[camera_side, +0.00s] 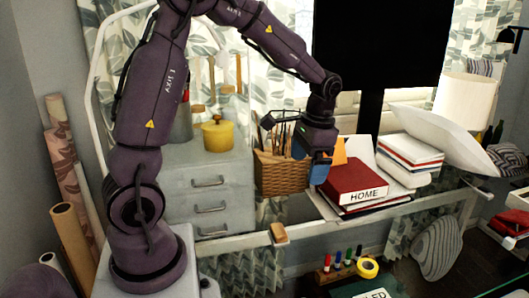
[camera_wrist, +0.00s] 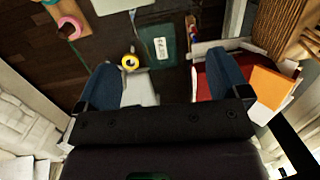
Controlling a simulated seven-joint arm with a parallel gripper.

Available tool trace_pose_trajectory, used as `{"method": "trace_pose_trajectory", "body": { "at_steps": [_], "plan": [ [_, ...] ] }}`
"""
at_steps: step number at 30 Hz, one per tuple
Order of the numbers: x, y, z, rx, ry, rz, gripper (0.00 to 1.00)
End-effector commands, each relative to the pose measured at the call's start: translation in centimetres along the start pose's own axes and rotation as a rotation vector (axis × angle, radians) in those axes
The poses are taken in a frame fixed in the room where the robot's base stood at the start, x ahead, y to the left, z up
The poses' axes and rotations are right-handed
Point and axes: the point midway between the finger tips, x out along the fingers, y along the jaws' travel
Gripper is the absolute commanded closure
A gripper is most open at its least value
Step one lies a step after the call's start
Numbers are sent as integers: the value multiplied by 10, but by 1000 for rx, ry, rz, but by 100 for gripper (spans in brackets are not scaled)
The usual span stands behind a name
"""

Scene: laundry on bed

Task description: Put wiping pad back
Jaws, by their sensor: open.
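A small tan block (camera_side: 279,233), which looks like the wiping pad, rests on the pale rail at the lower middle of the side view. I cannot make out its details. My gripper (camera_side: 320,170) points down between the wicker basket and the red book marked HOME, above and to the right of the block. In the wrist view my gripper's two blue fingers (camera_wrist: 158,80) are spread wide apart with nothing held. A pale grey-white surface (camera_wrist: 140,88) shows lower down between them; I cannot tell what it is. The block is not clearly identifiable in the wrist view.
The wicker basket (camera_side: 282,175) with brushes stands close left of my gripper, the red book (camera_side: 355,182) close right. A grey drawer unit (camera_side: 208,185) carries a yellow pot (camera_side: 217,135). Markers (camera_side: 338,262) and a yellow tape roll (camera_side: 367,267) lie below the rail.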

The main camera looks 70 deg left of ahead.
Motion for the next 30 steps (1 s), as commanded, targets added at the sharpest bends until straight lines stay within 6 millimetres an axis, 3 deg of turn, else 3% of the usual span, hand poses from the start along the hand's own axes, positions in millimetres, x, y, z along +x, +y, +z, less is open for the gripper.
{"method": "trace_pose_trajectory", "body": {
  "at_steps": [1, 3, 10, 15, 18, 30],
  "plan": [
    [-23, 14, 12, 1, 63, -9, 6],
    [-45, 30, 28, -3, 139, -14, 6],
    [-92, 77, 91, -9, 384, 8, 6],
    [-100, 99, 130, -9, 526, 46, 6],
    [-100, 106, 143, -10, 578, 65, 6],
    [-99, 110, 151, -12, 608, 79, 6]
  ]
}}
